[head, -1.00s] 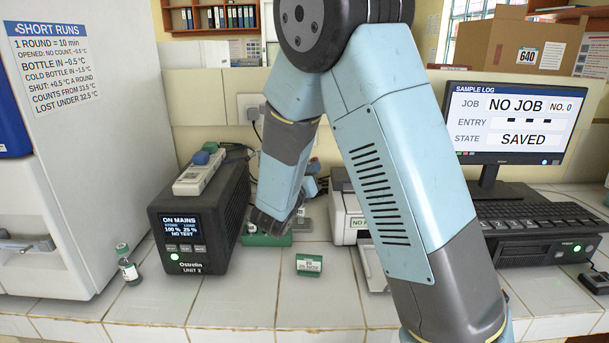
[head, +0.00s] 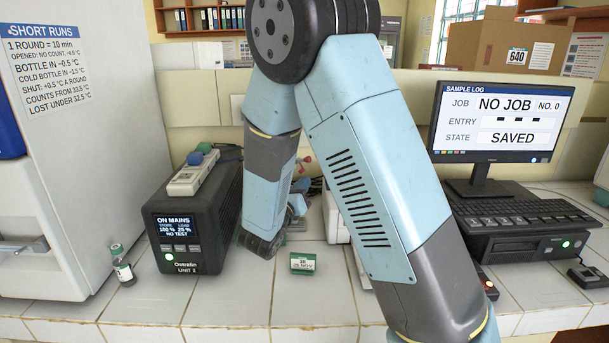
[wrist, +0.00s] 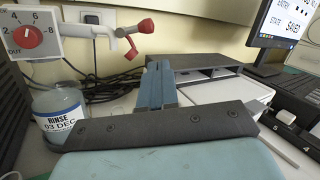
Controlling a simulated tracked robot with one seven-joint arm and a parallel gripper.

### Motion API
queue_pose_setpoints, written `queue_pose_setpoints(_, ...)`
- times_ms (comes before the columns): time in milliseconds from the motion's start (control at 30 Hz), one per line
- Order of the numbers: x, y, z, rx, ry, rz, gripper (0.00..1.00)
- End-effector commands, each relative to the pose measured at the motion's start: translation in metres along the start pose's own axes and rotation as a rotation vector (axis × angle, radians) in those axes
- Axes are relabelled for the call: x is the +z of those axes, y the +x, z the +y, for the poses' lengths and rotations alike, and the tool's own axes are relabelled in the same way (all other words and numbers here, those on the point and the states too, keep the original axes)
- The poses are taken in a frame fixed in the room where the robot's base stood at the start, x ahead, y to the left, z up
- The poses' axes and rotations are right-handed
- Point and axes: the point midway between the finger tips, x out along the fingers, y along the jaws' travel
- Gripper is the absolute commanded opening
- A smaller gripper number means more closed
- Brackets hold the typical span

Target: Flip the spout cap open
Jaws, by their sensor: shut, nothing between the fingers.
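In the wrist view a clear bottle (wrist: 60,112) labelled RINSE 03 DEC stands at the left under a white dispenser head with a red dial (wrist: 32,37). A white spout (wrist: 112,28) runs right from it and ends in a rounded red cap (wrist: 146,26), with a red lever piece (wrist: 131,47) hanging just below. Whether the cap is shut I cannot tell for sure. My gripper (wrist: 158,68) is shut and empty, below and slightly right of the red cap, apart from it in the picture. In the head view my arm hides most of the dispenser; small red parts (head: 305,160) show behind it.
A dark box reading ON MAINS (head: 200,225) stands left of my arm, with a small vial (head: 122,266) beside it. A monitor (head: 503,120) and keyboard (head: 510,205) stand right. Cables (wrist: 95,85) run behind the bottle.

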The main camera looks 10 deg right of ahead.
Motion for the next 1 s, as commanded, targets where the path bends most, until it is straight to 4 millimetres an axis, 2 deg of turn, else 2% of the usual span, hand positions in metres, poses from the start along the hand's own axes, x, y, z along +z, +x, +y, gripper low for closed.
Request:
queue_pose_setpoints(200, 0.001, -0.044, 0.0, 0.003, 0.0, 0.0, 0.0)
queue_pose_setpoints(400, 0.001, -0.072, 0.0, 0.002, 0.0, 0.0, 0.0)
queue_pose_setpoints(600, 0.001, -0.084, 0.0, 0.003, 0.001, 0.0, 0.0)
queue_pose_setpoints(1000, 0.002, -0.083, -0.003, -0.006, 0.008, 0.007, 0.0)
